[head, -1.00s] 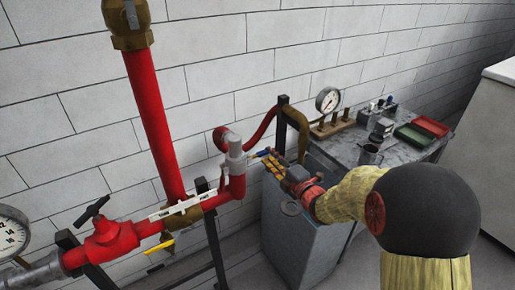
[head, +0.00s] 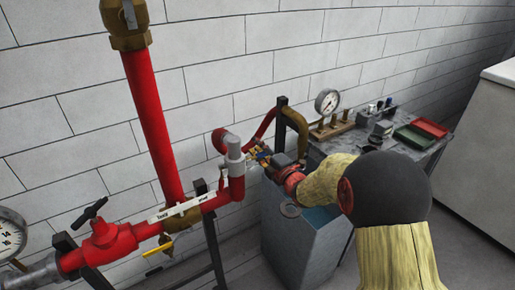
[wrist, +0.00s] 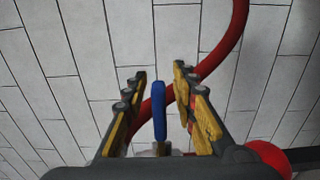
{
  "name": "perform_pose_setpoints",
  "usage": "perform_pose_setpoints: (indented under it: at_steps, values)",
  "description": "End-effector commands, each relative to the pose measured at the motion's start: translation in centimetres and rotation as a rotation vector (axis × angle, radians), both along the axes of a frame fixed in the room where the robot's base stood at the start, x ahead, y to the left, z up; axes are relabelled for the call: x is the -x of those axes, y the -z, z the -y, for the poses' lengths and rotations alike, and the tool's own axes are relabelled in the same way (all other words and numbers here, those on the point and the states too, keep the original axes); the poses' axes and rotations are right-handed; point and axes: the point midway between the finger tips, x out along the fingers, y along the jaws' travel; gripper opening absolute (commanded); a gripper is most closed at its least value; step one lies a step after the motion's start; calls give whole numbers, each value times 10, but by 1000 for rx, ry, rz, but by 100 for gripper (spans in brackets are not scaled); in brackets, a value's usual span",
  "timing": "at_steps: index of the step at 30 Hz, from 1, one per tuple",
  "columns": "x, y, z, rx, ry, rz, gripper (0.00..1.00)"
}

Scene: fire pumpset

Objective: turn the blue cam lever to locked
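The blue cam lever (wrist: 159,110) stands upright in the wrist view, between the two yellow fingers of my gripper (wrist: 160,76). Wall shows on both sides of it, so the fingers look apart from it. Its lower end meets a small metal fitting that my gripper's body partly hides. In the head view my gripper (head: 261,158) is beside the grey fitting (head: 235,155) at the end of the red pipe. The lever is too small and covered there to make out its angle.
A red hose (head: 262,127) curves up behind the gripper to a black post. A bench with a pressure gauge (head: 327,102), a green tray (head: 412,136) and a red tray (head: 429,127) stands right. A yellow-handled valve (head: 158,249) hangs below the red pipe.

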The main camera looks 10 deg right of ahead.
Motion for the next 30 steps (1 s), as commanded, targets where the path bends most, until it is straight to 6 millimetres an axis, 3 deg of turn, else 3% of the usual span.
perform_pose_setpoints:
  at_steps: [2,16,30]
  values:
    - [0,0,0,0,0,0,27]
    - [0,0,0,0,0,0,1]
    - [0,0,0,0,0,0,0]
